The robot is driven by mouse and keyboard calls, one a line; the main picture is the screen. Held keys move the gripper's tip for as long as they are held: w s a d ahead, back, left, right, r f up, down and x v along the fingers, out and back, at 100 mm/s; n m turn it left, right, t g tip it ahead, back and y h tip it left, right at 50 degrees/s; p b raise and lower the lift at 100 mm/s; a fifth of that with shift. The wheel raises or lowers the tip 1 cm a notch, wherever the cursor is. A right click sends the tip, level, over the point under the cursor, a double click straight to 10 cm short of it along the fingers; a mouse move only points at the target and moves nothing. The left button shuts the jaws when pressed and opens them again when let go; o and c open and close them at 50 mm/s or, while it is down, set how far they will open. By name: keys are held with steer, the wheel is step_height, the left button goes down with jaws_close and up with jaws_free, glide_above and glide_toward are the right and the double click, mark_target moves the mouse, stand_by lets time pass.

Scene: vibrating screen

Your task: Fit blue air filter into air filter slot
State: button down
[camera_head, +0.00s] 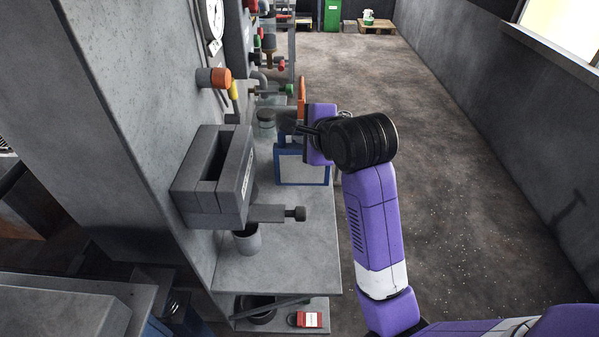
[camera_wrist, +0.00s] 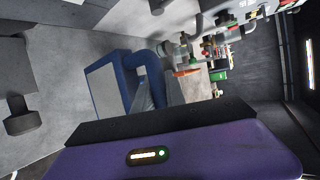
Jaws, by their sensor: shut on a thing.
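The blue air filter (camera_head: 303,168) is a pale panel in a blue frame with a curved blue handle. It hangs upright below my gripper (camera_head: 301,128), which is shut on its handle. In the wrist view the filter (camera_wrist: 104,92) shows its pale face, and its handle passes behind the dark finger of my gripper (camera_wrist: 160,118). The air filter slot (camera_head: 209,167) is the open-topped opening in a dark grey box on the wall, left of and nearer than the filter. I cannot tell whether the filter touches the bench.
A grey arm with a dark knob (camera_head: 295,213) sticks out below the slot box. The grey bench (camera_head: 275,262) is clear in front. Valves and pipes, including an orange-ended one (camera_head: 221,77), project from the wall. Open floor (camera_head: 450,200) lies right.

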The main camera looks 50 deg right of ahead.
mark_target(300, 171)
step_height(300, 171, down, 12)
steer(key=shift+r+p, duration=0.1)
steer(key=shift+p, duration=0.25)
steer(key=c, duration=1.4)
jaws_free()
steer(key=shift+f, duration=0.25)
steer(key=shift+s, duration=0.1)
steer(key=shift+a+r, duration=0.1)
steer(key=shift+r, duration=0.05)
steer(key=v, duration=1.2)
steer(key=shift+r, duration=0.15)
steer(key=o, duration=1.4)
